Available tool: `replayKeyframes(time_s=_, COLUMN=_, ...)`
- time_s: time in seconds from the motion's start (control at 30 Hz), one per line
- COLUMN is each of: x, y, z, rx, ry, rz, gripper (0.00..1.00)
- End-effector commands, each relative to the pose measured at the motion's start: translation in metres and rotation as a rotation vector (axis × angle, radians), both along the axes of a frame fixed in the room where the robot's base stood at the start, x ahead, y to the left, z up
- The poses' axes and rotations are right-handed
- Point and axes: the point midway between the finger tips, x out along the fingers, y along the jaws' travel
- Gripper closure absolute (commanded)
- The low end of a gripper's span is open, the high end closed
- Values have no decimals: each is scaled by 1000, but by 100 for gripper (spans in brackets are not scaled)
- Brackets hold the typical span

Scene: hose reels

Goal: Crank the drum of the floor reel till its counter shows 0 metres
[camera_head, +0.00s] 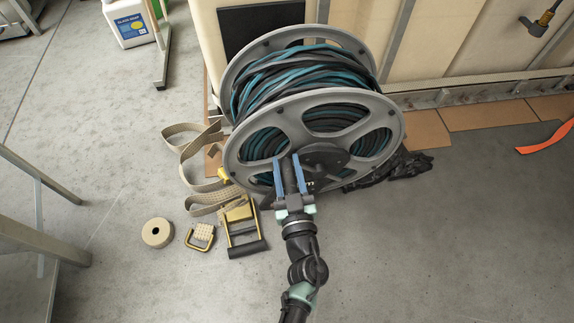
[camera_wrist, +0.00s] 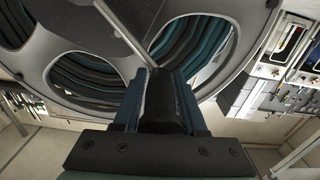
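The floor reel (camera_head: 392,125) has a large grey drum with spoked side discs, wound with black and teal hose (camera_head: 290,80). A dark hub (camera_head: 324,157) sits at the middle of the near disc. My gripper (camera_head: 289,165) is at the lower left of this hub, its blue fingers on either side of the dark crank handle (camera_head: 289,178). In the wrist view the handle (camera_wrist: 162,100) fills the space between the fingers, with the disc (camera_wrist: 90,45) just beyond. I cannot make out a counter reading; the gripper and wrist hide part of the hub area.
Left of the reel lie a loose beige strap (camera_head: 195,150), a tape roll (camera_head: 157,232) and a yellow-and-black tool (camera_head: 242,228). Crumpled black sheeting (camera_head: 390,170) lies to the right. A pale wall stands behind. The floor at the lower right is clear.

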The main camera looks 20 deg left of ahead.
Motion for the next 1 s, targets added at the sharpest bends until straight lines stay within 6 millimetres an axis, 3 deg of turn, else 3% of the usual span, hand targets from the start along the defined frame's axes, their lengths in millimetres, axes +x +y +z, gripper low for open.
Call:
replayKeyframes(time_s=0.03, x=0, y=0, z=0, rx=0, ry=0, rz=0, gripper=70)
replayKeyframes(time_s=0.2, x=0, y=0, z=0, rx=0, ry=0, rz=0, gripper=100)
replayKeyframes(time_s=1.0, x=-1, y=1, z=-2, rx=1, ry=3, rz=3, gripper=100)
